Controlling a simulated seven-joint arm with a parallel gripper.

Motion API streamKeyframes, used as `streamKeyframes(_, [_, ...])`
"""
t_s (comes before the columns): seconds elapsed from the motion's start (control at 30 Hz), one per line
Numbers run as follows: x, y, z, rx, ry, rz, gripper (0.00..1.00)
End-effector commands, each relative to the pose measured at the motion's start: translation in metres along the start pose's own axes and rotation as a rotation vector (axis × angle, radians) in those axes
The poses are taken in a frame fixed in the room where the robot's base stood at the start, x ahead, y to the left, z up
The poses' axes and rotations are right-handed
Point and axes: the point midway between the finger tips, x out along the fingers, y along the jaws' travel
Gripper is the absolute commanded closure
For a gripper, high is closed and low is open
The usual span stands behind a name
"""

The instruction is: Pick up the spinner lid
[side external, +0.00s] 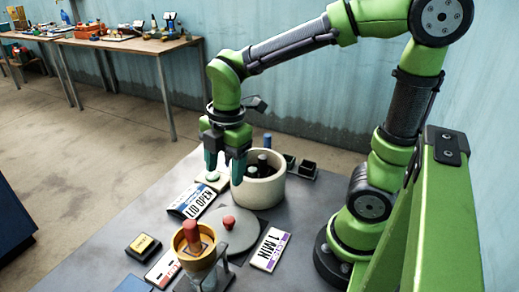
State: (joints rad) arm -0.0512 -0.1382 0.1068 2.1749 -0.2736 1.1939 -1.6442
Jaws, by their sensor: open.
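The spinner lid, a flat grey disc (238,237) with a red knob on top, lies on the grey table in front of the spinner. The spinner is a cream round tub (262,191), open at the top, with dark bottle-like things standing inside. My gripper (225,174) points down with its two teal fingers apart and nothing visible between them. It is above the left rim of the tub, behind and higher than the lid. The right finger overlaps the tub in the picture; I cannot tell whether they touch.
An orange-yellow cup (194,262) with a red piece stands in front of the lid. A "LID OPEN" sign (194,200) lies left, a "1 MIN" sign (269,250) right. A black box (143,246) is at the front left. Small dark holders (308,168) stand behind the tub.

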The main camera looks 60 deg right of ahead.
Motion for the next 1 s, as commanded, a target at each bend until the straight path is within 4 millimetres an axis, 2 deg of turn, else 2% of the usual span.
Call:
streamKeyframes(0.1, [0.003, 0.004, -0.002, -0.339, -0.021, -0.05, 0.37])
streamKeyframes(0.2, [0.001, 0.006, -0.002, -0.578, -0.025, -0.073, 0.37])
streamKeyframes(0.4, [-0.002, 0.004, 0.0, -0.857, -0.02, -0.094, 0.37])
streamKeyframes(0.57, [0.008, 0.002, 0.001, -0.912, -0.016, -0.101, 0.37])
streamKeyframes(1.0, [0.096, -0.005, 0.006, -0.91, -0.015, -0.102, 0.37])
